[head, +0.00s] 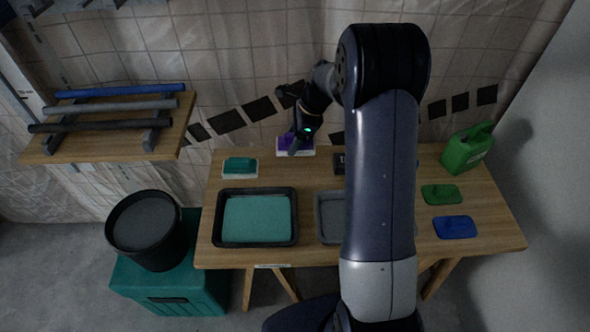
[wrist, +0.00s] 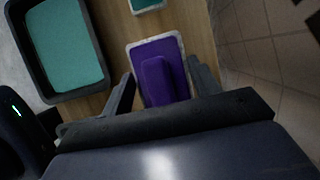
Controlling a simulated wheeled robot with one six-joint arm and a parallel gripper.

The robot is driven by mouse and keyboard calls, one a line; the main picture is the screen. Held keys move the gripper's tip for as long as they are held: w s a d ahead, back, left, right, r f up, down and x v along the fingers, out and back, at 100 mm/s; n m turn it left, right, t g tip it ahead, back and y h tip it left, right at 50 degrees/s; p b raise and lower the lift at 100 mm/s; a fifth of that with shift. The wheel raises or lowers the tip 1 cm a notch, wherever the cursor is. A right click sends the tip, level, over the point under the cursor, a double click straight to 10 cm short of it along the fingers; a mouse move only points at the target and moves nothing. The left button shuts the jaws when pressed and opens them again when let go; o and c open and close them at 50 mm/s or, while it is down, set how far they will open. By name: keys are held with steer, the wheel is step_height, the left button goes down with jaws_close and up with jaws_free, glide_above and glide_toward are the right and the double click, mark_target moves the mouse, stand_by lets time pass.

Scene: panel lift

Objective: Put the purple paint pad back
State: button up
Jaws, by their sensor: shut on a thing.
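The purple paint pad (head: 282,143) has a pale base and a raised purple grip. In the head view it is at the table's back edge, left of the middle, partly hidden by my gripper (head: 299,141). In the wrist view my gripper (wrist: 162,78) has one finger on each side of the purple pad (wrist: 172,56) and is shut on it. I cannot tell whether the pad's base touches the table.
A teal pad (head: 240,166) lies left of it on the wooden table (head: 300,178). A black tray of teal paint (head: 255,216) stands in front, with a grey tray (head: 330,216) beside it. Green (head: 441,194) and blue pads (head: 455,227) and a green jug (head: 467,148) are right.

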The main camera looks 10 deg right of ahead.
steer(key=shift+r, duration=0.1)
step_height(320, 180, down, 9)
steer(key=shift+s+f+b, duration=0.1)
steer(key=shift+f+b, duration=0.05)
steer(key=shift+b, duration=0.3)
steer(key=shift+f, duration=0.15)
steer(key=o, duration=1)
steer(key=v, duration=1.2)
steer(key=shift+r+p, duration=0.2)
steer(key=shift+p, duration=0.2)
steer(key=shift+f, duration=0.1)
